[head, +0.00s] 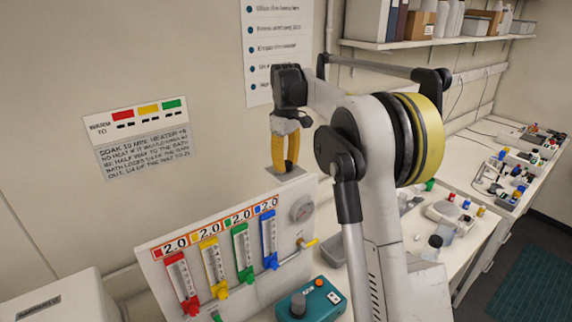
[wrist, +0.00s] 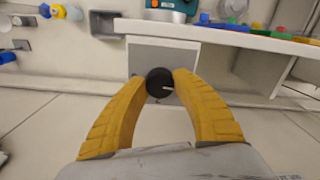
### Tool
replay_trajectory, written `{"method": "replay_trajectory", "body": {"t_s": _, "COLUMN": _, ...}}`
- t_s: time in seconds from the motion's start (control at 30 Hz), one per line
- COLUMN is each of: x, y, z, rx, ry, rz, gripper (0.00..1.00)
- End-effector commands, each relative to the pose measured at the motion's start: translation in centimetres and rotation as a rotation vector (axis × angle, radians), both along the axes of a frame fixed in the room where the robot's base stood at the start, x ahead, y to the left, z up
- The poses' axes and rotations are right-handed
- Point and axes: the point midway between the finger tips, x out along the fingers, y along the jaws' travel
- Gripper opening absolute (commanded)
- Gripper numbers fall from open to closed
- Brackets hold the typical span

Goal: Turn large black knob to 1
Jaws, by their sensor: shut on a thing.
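The large black knob (wrist: 158,80) is round and dark, with a short white pointer line aimed to the right in the wrist view. My gripper (wrist: 160,84) has its two yellow fingers closed on the knob's left and right sides. The head view shows my gripper (head: 286,168) pointing down, with its fingertips at a small grey surface just above the gauge panel. No numbers around the knob are legible, so the pointer's setting cannot be read.
A teal device (head: 312,301) with a grey knob sits on the bench. A pale box (head: 60,300) is at lower left. Bottles and small parts crowd the right bench.

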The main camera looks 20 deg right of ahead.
Motion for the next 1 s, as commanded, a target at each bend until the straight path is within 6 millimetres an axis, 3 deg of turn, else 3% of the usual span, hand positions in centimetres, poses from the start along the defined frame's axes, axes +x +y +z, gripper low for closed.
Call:
{"method": "replay_trajectory", "body": {"t_s": 0.3, "x": -0.03, "y": 0.01, "z": -0.04, "rx": 0.000, "ry": 0.001, "rz": 0.105, "gripper": 0.01}}
{"method": "replay_trajectory", "body": {"t_s": 0.8, "x": -0.02, "y": 0.01, "z": -0.04, "rx": 0.000, "ry": 0.001, "rz": 0.121, "gripper": 0.01}}
{"method": "replay_trajectory", "body": {"t_s": 0.83, "x": -0.02, "y": 0.01, "z": -0.05, "rx": 0.000, "ry": 0.001, "rz": 0.121, "gripper": 0.37}}
{"method": "replay_trajectory", "body": {"t_s": 0.9, "x": -0.02, "y": 0.01, "z": -0.04, "rx": 0.000, "ry": 0.001, "rz": 0.121, "gripper": 0.56}}
{"method": "replay_trajectory", "body": {"t_s": 1.0, "x": -0.01, "y": 0.00, "z": -0.03, "rx": 0.000, "ry": 0.000, "rz": 0.121, "gripper": 0.56}}
